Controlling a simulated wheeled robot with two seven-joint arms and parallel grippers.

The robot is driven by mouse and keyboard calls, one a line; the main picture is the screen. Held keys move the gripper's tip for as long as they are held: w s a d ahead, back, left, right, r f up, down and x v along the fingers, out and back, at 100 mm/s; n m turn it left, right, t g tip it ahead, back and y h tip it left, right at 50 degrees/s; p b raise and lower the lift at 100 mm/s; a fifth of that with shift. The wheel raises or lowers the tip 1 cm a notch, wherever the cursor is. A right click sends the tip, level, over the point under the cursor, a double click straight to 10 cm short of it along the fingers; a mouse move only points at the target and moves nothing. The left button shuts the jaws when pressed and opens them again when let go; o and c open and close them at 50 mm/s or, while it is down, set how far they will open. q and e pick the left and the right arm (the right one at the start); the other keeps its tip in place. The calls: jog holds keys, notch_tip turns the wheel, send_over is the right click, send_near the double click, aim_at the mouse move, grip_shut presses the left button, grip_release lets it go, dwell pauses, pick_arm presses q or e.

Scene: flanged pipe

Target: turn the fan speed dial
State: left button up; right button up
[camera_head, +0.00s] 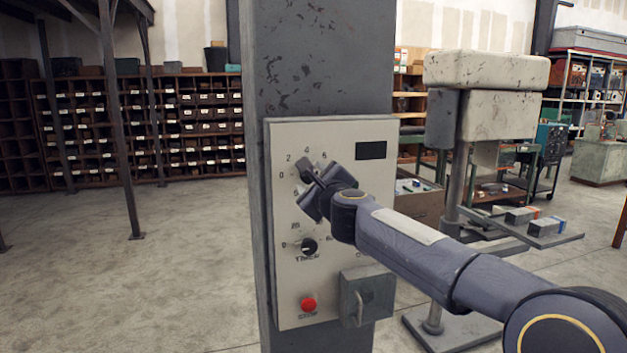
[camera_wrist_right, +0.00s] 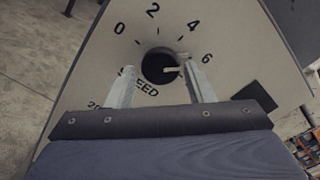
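The speed dial (camera_wrist_right: 157,65) is a black round knob on a pale grey control panel (camera_head: 345,215). A scale from 0 to 6 shows around it, with the word SPEED below, partly covered. A pale mark on the knob points right, toward the 6 side. My right gripper (camera_head: 309,178) is at the panel's upper left and largely hides this dial in the head view. In the right wrist view my right gripper (camera_wrist_right: 160,70) has its fingers apart, one on each side of the dial. The right fingertip overlaps the knob's edge; contact is unclear. My left gripper is not in view.
The panel is on a dark grey column (camera_head: 320,60). Below the dial are a second black knob (camera_head: 309,246), a red button (camera_head: 308,304) and a grey box with a handle (camera_head: 367,296). A drill-press-like machine (camera_head: 487,75) stands right.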

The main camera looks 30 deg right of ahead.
jog(key=shift+o, duration=0.8)
jog(key=shift+r, duration=0.1)
jog(key=v, duration=0.7)
jog(key=shift+s, duration=0.4)
jog(key=shift+a, duration=0.15)
